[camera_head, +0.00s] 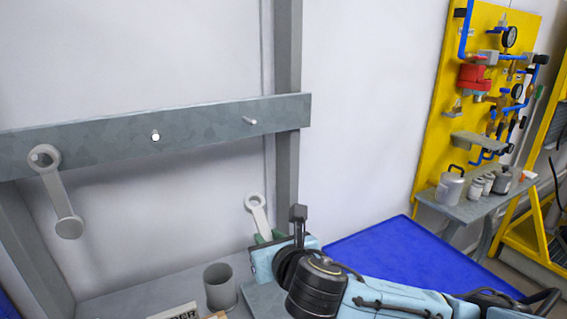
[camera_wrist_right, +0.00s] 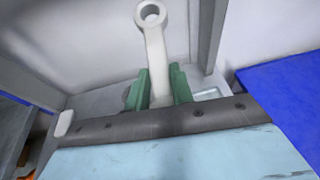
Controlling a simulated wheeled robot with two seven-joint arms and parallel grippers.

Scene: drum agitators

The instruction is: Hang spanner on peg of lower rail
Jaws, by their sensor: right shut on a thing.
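A light grey spanner (camera_head: 258,215) stands nearly upright with its ring end up, in my right gripper (camera_head: 264,238). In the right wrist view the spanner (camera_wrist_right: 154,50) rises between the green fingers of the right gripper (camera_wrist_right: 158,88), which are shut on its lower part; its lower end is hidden. The lower rail (camera_head: 200,132) is a grey bar across the frame, above and behind the held spanner. One bare peg (camera_head: 155,136) is at its middle and another bare peg (camera_head: 249,121) near its right end. My left gripper is not in view.
Another spanner (camera_head: 56,190) hangs at the rail's left end. A grey cup (camera_head: 220,287) stands on the bench below, left of my right gripper. An upright post (camera_head: 287,100) is at the rail's right end. A blue surface (camera_head: 400,258) lies to the right.

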